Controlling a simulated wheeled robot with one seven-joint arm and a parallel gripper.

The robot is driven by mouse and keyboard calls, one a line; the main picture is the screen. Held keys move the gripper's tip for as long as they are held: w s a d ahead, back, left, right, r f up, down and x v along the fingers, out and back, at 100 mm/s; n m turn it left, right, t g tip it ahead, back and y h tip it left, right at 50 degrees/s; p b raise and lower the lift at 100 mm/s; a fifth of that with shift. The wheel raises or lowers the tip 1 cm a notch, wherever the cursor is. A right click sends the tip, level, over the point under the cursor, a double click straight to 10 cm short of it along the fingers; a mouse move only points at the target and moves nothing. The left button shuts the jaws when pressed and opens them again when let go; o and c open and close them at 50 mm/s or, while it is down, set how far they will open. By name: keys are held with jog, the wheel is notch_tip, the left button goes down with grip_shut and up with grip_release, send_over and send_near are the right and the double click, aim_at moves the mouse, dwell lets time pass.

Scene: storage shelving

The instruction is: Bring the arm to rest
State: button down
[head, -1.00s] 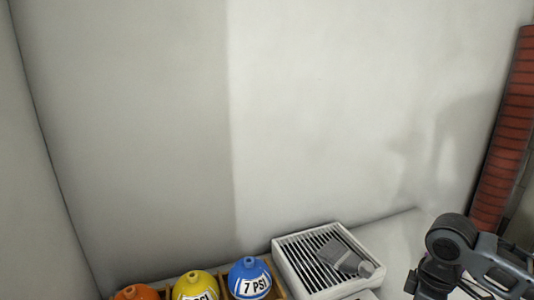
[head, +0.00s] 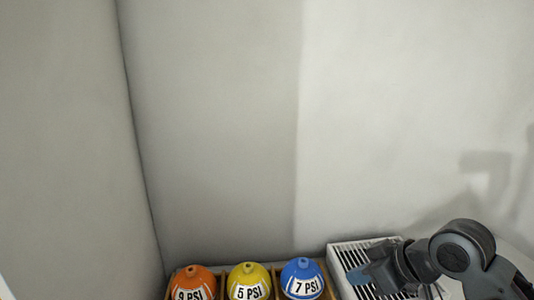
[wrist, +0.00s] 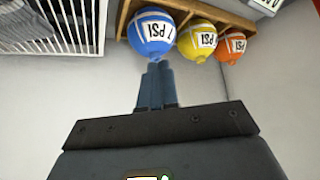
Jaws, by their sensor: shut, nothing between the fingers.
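My gripper (head: 358,276) points left in the head view, at the lower right, in front of the white slatted crate. In the wrist view its two blue-grey fingers (wrist: 157,80) are together and hold nothing. Their tips appear just below the blue ball marked 7 PSI (wrist: 152,33) in that picture; I cannot tell the true gap. The blue ball (head: 301,277) also shows in the head view, to the left of my gripper.
A yellow ball marked 5 PSI (head: 248,281) and an orange ball (head: 194,283) sit beside the blue one in a wooden rack (wrist: 215,11). The white slatted crate (head: 337,257) stands right of them. Pale walls rise behind and at left.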

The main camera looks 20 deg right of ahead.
jog(key=w+a+r+m+t+y, duration=0.1)
jog(key=w+a+r+t, duration=0.2)
jog(key=a+r, duration=0.25)
jog(key=w+a+r+m+t+y, duration=0.1)
jog(key=w+a+r+t, duration=0.25)
jog(key=a, duration=0.35)
jog(key=s+a+m+t+h, duration=0.1)
jog(key=s+a+m+t, duration=0.1)
jog(key=s+a+m, duration=0.25)
jog(key=s+a+f+m+h, duration=0.15)
jog(key=s+f, duration=0.35)
jog(key=s, duration=0.5)
jog(key=s+f+m+h, duration=0.25)
jog(key=s+f, duration=0.25)
jog(key=s, duration=0.5)
jog(key=s+d+n, duration=0.3)
jog(key=s, duration=0.5)
jog(key=s+d+r+n+g, duration=0.1)
jog(key=s+d+n, duration=0.3)
jog(key=s, duration=0.4)
jog(key=shift+s+r, duration=0.3)
jog(key=shift+s, duration=0.1)
jog(key=shift+g, duration=0.25)
